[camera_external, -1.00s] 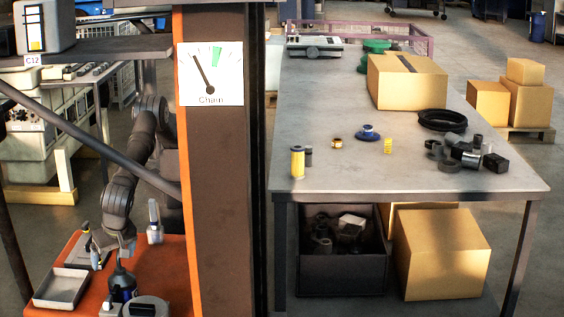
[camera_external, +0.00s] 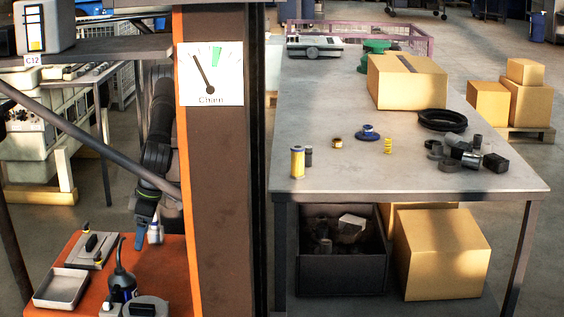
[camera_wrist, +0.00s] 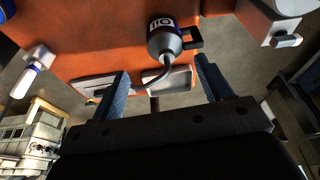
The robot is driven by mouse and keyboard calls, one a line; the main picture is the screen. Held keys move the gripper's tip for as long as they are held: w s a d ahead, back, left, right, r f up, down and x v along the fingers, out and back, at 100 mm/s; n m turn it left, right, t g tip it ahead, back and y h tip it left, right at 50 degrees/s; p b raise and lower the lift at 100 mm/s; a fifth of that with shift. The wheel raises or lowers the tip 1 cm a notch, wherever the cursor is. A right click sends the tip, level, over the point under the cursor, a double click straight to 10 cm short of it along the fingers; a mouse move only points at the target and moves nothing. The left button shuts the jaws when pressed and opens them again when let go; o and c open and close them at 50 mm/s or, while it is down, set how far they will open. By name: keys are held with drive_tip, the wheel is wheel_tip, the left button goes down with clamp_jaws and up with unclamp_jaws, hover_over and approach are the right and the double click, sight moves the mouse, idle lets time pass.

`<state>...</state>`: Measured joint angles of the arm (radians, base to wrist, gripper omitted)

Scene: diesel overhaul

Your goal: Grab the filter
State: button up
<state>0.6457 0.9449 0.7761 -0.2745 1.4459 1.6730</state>
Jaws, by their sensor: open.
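A yellow cylinder with pale ends, which looks like the filter (camera_external: 297,162), stands upright at the front left corner of the grey table in the external view. My gripper (camera_external: 147,212) is far to its left, beyond the dark column and above the orange bench. In the wrist view my gripper (camera_wrist: 160,86) has its two blue-grey fingers spread wide with nothing held between them. The filter does not show in the wrist view.
The column (camera_external: 215,180) stands between my arm and the grey table (camera_external: 330,110). On the orange bench (camera_external: 175,270) are an oil can (camera_external: 121,284), a metal tray (camera_external: 61,288) and a pale-topped bottle (camera_external: 155,235) by my gripper.

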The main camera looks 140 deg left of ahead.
drive_tip(key=s+a+r+n+h, duration=0.25)
drive_tip(key=s+r+n, duration=0.2)
drive_tip(key=r, duration=0.35)
drive_tip(key=s+a+r+n+h, duration=0.2)
drive_tip(key=s+a+r+n, duration=0.25)
drive_tip(key=r, duration=0.35)
drive_tip(key=s+a+f+n+g+y, duration=0.1)
drive_tip(key=s+a+f+g, duration=0.2)
drive_tip(key=s+a+f, duration=0.55)
drive_tip(key=s+a+f+n+g+y, duration=0.1)
drive_tip(key=s+a+f+n+g, duration=0.3)
drive_tip(key=s, duration=0.9)
drive_tip(key=s+a+f+m+g+y, duration=0.15)
drive_tip(key=s+a+f, duration=0.25)
drive_tip(key=s+a, duration=0.45)
drive_tip(key=w+a+r+n+t+h, duration=0.2)
drive_tip(key=w+a+n+t, duration=0.2)
drive_tip(key=w+a+n, duration=0.65)
drive_tip(key=n+t+y, duration=0.5)
drive_tip(key=n+t, duration=0.2)
drive_tip(key=n, duration=0.9)
approach(298, 147)
drive_tip(key=shift+g, duration=0.25)
drive_tip(key=f, duration=0.6)
drive_tip(key=shift+d+f, duration=0.1)
drive_tip(key=shift+d, duration=0.1)
drive_tip(key=shift+w+f, duration=0.2)
drive_tip(key=shift+f, duration=2.85)
